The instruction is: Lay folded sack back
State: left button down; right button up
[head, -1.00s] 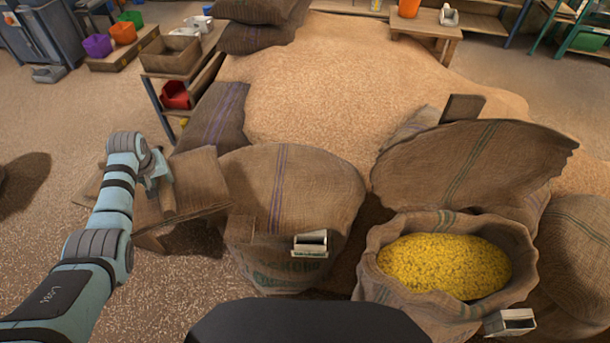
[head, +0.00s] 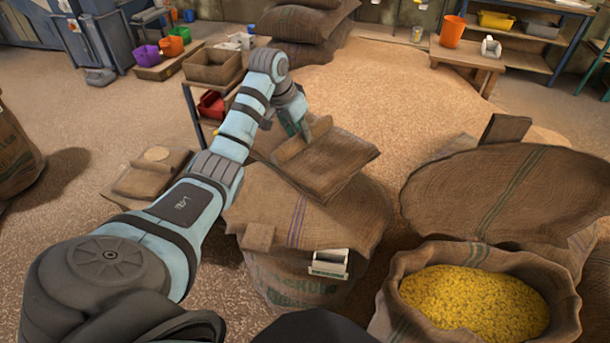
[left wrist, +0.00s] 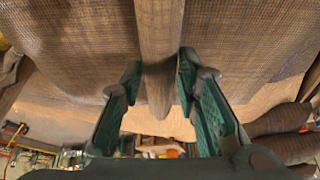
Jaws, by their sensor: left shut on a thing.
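A folded brown burlap sack (head: 340,172) with a raised bar-like grip (head: 290,150) is held by my left gripper (head: 303,132). It is over the back of the middle sack (head: 330,215), which has a burlap cover with purple stripes. I cannot tell whether the folded sack touches the cover. In the left wrist view, the fingers (left wrist: 158,85) are closed on the sides of the brown grip (left wrist: 158,40), and the sack's weave (left wrist: 80,50) fills the top. The right gripper is out of view.
An open sack of yellow grain (head: 470,303) with its flap (head: 515,195) raised stands at the right. A low stand (head: 150,180) with flat brown cloth and a round pale disc is at the left. A grain heap (head: 385,95) lies behind.

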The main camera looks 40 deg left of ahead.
aim_at(289, 158)
pick_arm(q)
notch_tip(289, 158, down, 18)
jog(key=b, duration=0.4)
jog(key=shift+w+d+r, duration=0.1)
jog(key=shift+w+r, duration=0.05)
jog(key=c, duration=1.2)
grip_release()
jog(key=p+v, duration=0.4)
jog(key=v, duration=0.7)
jog(key=shift+r, duration=0.3)
jog(key=shift+s+r, duration=0.2)
jog(key=shift+r, duration=0.15)
